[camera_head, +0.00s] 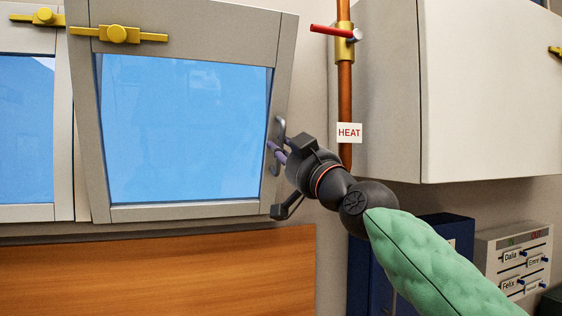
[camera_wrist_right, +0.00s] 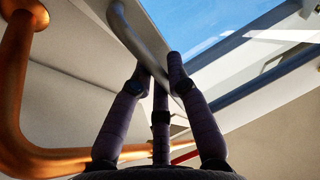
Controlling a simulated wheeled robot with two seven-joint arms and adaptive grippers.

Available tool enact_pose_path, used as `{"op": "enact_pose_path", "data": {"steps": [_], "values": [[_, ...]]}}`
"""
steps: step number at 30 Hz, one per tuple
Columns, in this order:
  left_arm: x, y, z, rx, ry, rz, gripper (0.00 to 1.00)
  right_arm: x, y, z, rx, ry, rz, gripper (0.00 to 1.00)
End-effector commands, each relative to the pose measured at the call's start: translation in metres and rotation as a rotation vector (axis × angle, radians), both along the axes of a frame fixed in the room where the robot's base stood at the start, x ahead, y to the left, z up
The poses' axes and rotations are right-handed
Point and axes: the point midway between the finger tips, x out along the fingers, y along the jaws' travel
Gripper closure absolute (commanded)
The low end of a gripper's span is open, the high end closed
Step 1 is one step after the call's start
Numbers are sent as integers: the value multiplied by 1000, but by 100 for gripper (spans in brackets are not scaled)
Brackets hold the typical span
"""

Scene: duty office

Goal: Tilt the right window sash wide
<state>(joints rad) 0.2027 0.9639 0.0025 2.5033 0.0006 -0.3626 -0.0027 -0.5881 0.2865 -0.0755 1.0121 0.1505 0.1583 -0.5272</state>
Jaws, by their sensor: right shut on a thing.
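The right window sash (camera_head: 190,212) is a light grey frame around blue glass. It looks wider at the top than at the bottom, with its top leaning out toward me. A grey handle (camera_head: 280,127) sits on its right stile; it also shows as a curved bar in the wrist view (camera_wrist_right: 140,38). My right gripper (camera_head: 275,152) is shut on the handle, its dark fingers around the bar in the wrist view (camera_wrist_right: 160,80). The fingers partly hide the handle. My left gripper is in neither view.
A yellow catch (camera_head: 118,34) is on the sash's top rail. The left window (camera_head: 28,213) is beside it. A copper pipe (camera_head: 345,95) with a red lever (camera_head: 332,31) and a HEAT label (camera_head: 349,132) runs close right, before a white cabinet (camera_head: 490,95). Wood panelling (camera_head: 150,275) lies below.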

Motion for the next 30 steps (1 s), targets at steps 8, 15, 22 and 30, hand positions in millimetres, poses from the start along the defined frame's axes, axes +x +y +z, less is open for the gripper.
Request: {"op": "enact_pose_path", "data": {"steps": [8,15,22,30], "values": [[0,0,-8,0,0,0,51,0,2,-6,-4,-4,3,100],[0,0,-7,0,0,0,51,0,2,-5,-4,-3,4,75],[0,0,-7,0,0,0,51,-1,1,-4,-1,-7,2,58],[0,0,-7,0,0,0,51,-4,-1,-3,2,-9,2,58]]}}
